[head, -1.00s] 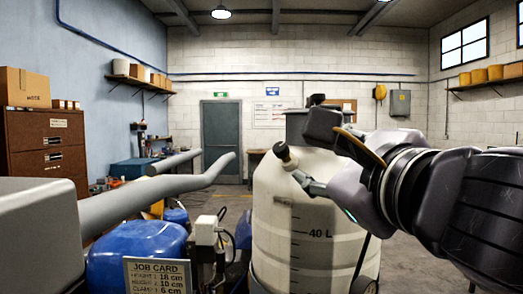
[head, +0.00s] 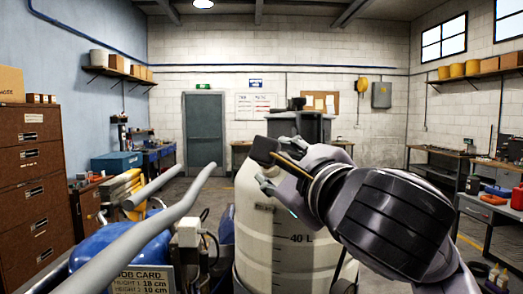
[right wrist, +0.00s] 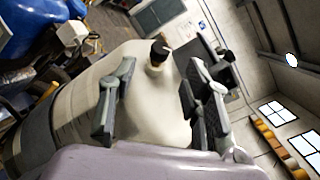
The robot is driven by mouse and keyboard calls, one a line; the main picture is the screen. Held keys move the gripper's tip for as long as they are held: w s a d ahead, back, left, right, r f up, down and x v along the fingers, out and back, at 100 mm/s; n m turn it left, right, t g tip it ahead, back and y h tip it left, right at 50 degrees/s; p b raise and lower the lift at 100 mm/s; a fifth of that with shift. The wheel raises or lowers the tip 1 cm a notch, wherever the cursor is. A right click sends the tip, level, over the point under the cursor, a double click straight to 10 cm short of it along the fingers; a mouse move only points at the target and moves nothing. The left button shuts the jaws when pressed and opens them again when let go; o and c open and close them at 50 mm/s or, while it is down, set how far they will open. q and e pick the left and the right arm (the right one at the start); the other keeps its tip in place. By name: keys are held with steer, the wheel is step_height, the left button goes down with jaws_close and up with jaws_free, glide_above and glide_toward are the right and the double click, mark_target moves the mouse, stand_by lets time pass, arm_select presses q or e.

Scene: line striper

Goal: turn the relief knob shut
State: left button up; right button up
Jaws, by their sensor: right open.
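The white tank (head: 262,240) with a 40 L mark stands at the centre. In the right wrist view, a small knob with a black top and a tan base (right wrist: 158,52) stands on the pale tank (right wrist: 155,100); I take it for the relief knob. My right gripper (right wrist: 158,78) is open, with its two fingers apart and the knob showing between and beyond their tips. In the head view the right gripper (head: 266,168) is in front of the tank's upper part, and the knob is hidden there. My left gripper is out of view.
Grey handlebars (head: 165,215) and a blue machine body (head: 110,245) with a job card (head: 145,280) are at left. A dark lidded bin (head: 312,127) is behind the tank. A workbench (head: 490,210) is at right. Open floor lies between.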

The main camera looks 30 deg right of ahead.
mark_target(261, 165)
steer(key=p+x, duration=0.1)
steer(key=x, duration=0.2)
steer(key=p+x, duration=0.1)
steer(key=x, duration=0.2)
steer(key=p+x, duration=0.1)
steer(key=x, duration=0.3)
steer(key=shift+d+f, duration=0.1)
steer(key=shift+d, duration=0.3)
steer(key=shift+w, duration=0.1)
steer(key=shift+c, duration=0.4)
jaws_close()
